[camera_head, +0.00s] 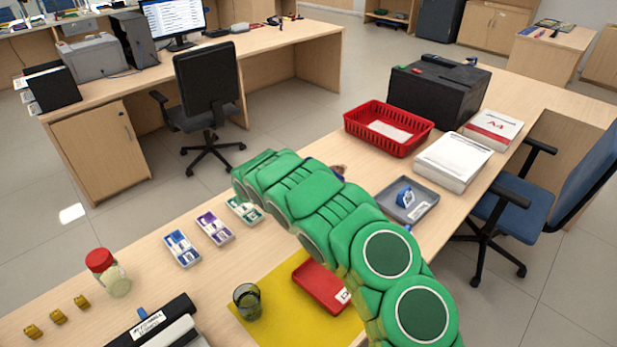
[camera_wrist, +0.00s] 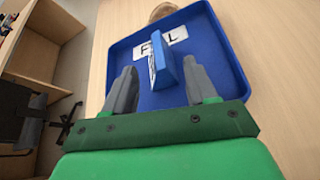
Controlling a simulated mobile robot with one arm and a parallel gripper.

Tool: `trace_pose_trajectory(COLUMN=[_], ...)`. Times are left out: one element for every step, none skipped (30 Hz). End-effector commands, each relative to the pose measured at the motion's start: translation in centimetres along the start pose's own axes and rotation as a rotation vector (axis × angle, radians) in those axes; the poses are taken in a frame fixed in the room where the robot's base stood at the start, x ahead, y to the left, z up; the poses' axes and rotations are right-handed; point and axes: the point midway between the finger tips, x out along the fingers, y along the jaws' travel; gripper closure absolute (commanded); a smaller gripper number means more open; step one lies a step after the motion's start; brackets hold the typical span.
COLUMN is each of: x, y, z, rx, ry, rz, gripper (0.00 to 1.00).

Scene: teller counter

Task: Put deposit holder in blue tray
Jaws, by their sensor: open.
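The blue tray (camera_wrist: 222,47) lies on the wooden counter in the wrist view, with a white lettered label (camera_wrist: 174,36) inside it. A blue upright piece with a white face, apparently the deposit holder (camera_wrist: 166,64), stands tilted in the tray. My gripper (camera_wrist: 160,85) is open over the tray, one finger on each side of this piece. I see a gap at the left finger; contact on the right is hard to tell. In the head view my green arm hides the gripper and most of the tray.
A grey tray (camera_head: 427,193) with a blue-and-white item (camera_head: 404,196), a red basket (camera_head: 373,136) and paper packs (camera_head: 452,162) stand right of my arm. A glass (camera_head: 247,302), a red tray (camera_head: 318,288) on a yellow mat (camera_head: 283,325) and a jar (camera_head: 115,280) are nearer.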

Motion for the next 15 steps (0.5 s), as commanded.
trace_pose_trajectory(x=[-0.9,-1.3,-2.0,-2.5,-3.0,-3.6,-4.1,-4.5,-5.1,-5.5,-5.9,-6.3,-6.6,-6.9,-7.3], y=[0.1,0.1,0.1,0.1,0.2,0.2,0.2,0.2,0.2,0.2,0.1,0.1,0.1,0.1,0.1], z=[0.1,0.1,0.1,0.1,0.2,0.2,0.1,0.1,0.1,0.1,0.1,0.1,0.1,0.1,0.1], rx=[-0.001,-0.002,-0.002,-0.001,-0.001,-0.001,-0.001,0.000,-0.001,0.000,0.000,0.000,0.000,0.000,0.000], ry=[-0.001,-0.002,-0.002,-0.002,-0.003,-0.002,-0.002,-0.002,-0.002,-0.001,-0.001,-0.001,-0.001,-0.001,-0.001], rz=[0.002,0.002,0.003,0.003,0.004,0.005,0.004,0.004,0.004,0.004,0.003,0.003,0.002,0.002,0.001], gripper=[0.43,0.43,0.43,0.43,0.43,0.43,0.43,0.43,0.43,0.43,0.43,0.43,0.43,0.43,0.43])
